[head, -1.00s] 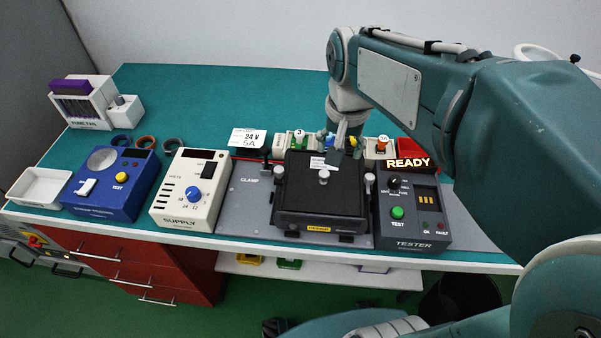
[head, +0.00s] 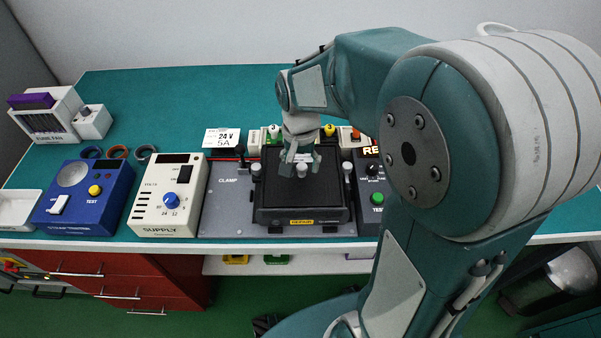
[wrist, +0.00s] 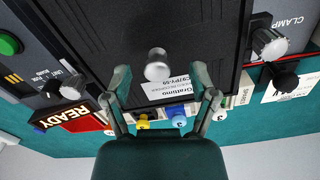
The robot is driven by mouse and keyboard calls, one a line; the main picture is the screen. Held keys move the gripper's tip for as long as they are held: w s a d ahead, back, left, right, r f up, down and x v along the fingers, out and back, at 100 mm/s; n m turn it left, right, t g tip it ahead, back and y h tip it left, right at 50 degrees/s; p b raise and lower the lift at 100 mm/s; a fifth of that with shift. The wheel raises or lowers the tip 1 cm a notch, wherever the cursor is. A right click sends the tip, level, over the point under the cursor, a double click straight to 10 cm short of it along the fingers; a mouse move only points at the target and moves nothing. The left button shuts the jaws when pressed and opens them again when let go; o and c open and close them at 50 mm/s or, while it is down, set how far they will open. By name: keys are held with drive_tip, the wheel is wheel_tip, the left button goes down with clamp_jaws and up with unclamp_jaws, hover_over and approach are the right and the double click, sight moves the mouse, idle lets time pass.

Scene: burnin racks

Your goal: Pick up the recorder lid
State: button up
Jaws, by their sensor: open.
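The recorder lid (head: 279,191) is the flat black top of the black recorder box, which sits on the grey clamp plate. A grey knob (head: 302,170) stands up from the lid, and a white label lies beside it. My gripper (head: 299,168) is above the lid with its fingers pointing down around the knob's area. In the wrist view the open fingers (wrist: 161,88) stand apart, with the knob (wrist: 157,66) between them and slightly beyond the tips. I cannot tell whether either finger touches the lid. The lid appears closed on the box.
Clamp knobs (wrist: 268,42) stand at the box's sides. The tester (head: 371,200) is close on the right, partly hidden by my arm. The cream supply unit (head: 168,200) and blue test unit (head: 84,200) are left. Small coloured parts stand behind the box.

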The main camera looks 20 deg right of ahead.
drive_tip(key=shift+d+f, duration=0.15)
drive_tip(key=shift+f, duration=0.6)
clamp_jaws()
